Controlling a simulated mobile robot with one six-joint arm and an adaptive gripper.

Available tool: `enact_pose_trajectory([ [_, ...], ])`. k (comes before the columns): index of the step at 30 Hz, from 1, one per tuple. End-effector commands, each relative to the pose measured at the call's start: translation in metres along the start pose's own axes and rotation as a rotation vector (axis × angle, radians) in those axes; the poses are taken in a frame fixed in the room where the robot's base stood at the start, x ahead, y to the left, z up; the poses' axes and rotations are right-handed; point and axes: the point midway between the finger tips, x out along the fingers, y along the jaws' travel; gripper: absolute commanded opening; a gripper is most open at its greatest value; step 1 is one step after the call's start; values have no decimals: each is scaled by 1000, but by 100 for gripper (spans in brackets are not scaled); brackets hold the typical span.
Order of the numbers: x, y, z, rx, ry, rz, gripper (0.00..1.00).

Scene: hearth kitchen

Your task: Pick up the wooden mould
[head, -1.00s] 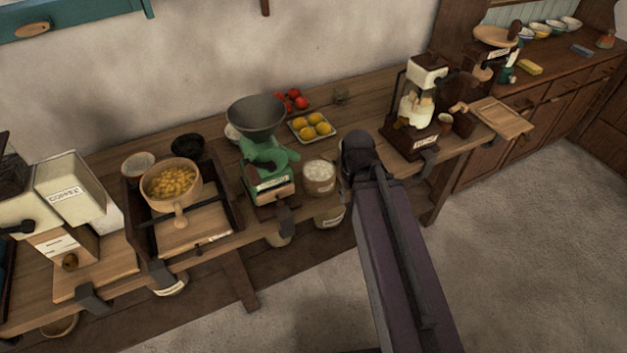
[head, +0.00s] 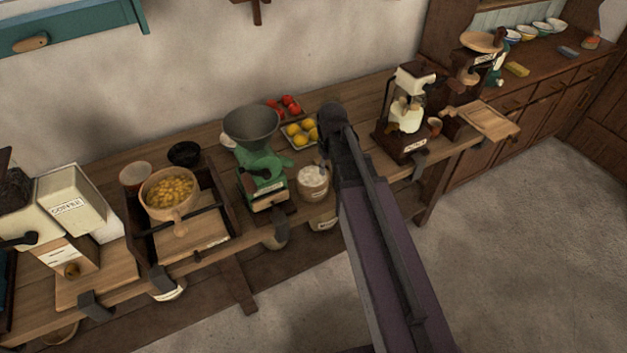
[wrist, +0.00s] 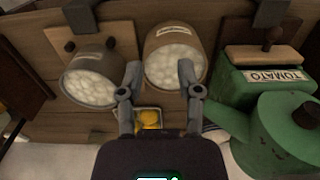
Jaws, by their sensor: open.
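I cannot pick out the wooden mould with certainty. A small wooden piece (head: 449,120) beside the glass-jar machine at the right of the bench may be it, but it is too small to tell. My gripper (wrist: 160,80) is open and empty, pointing down over the bench; in the head view my arm hides its fingers. A tan jar of white contents (wrist: 174,60) lies just past the fingertips in the wrist view, and also shows in the head view (head: 313,182). A grey pot of white contents (wrist: 90,82) stands to its left in the wrist view.
The green tomato mill (head: 262,165) stands left of my arm. A plate of lemons (head: 300,132) and some tomatoes (head: 287,105) are behind. The glass-jar machine (head: 405,120) stands to the right. A tray with a yellow-filled bowl (head: 170,190) is at the left.

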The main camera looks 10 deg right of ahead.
Motion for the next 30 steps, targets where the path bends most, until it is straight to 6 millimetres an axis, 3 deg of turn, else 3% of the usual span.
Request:
enact_pose_trajectory([
  [1, -12, 9, -25, -46, 0, 0, 46],
  [3, -18, 16, -45, -112, 0, 0, 46],
  [9, -28, 27, -77, -236, 0, 0, 46],
  [23, -27, 29, -79, -257, 0, 0, 46],
  [30, -16, 29, -79, -256, 0, 0, 46],
])
